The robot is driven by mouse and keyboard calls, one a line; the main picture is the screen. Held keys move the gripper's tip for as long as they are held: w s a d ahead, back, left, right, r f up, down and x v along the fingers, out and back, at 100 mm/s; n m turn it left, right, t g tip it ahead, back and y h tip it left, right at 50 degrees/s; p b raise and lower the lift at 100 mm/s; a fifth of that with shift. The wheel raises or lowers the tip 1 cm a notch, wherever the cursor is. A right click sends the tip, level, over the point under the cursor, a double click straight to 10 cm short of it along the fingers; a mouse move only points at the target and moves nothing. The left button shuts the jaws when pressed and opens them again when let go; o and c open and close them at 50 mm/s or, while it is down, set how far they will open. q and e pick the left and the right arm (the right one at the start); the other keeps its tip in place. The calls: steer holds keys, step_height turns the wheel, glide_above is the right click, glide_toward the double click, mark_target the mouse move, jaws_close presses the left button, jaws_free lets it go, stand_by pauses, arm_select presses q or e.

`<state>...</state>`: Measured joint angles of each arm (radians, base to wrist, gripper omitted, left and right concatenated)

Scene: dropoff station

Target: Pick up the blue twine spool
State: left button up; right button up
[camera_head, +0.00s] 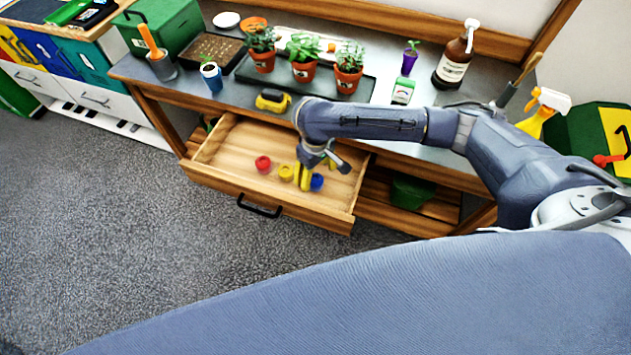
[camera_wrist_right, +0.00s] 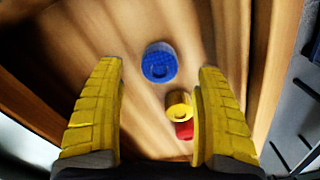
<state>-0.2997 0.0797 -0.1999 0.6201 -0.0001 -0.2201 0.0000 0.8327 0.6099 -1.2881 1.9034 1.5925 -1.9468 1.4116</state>
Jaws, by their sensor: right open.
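The blue twine spool (camera_head: 317,182) stands in the open wooden drawer (camera_head: 225,170), right of a yellow spool (camera_head: 286,172) and a red spool (camera_head: 262,163). My right gripper (camera_head: 304,180) reaches down over the drawer and partly covers the spools. In the right wrist view its two yellow fingers (camera_wrist_right: 160,100) are spread, with nothing between them touching. There the blue spool (camera_wrist_right: 159,62) lies ahead, between the finger directions and apart from both. The yellow spool (camera_wrist_right: 178,105) and red spool (camera_wrist_right: 184,130) sit close by the right finger. My left gripper is not in view.
The bench top (camera_head: 225,85) above the drawer holds potted plants on a dark tray (camera_head: 365,92), a yellow-black object (camera_head: 272,101) and a brown spray bottle (camera_head: 455,58). The drawer walls surround the spools. Its left part is bare.

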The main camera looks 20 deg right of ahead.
mark_target(316, 178)
steer(key=shift+w+f, duration=0.1)
steer(key=shift+f, duration=2.7)
steer(key=c, duration=1.3)
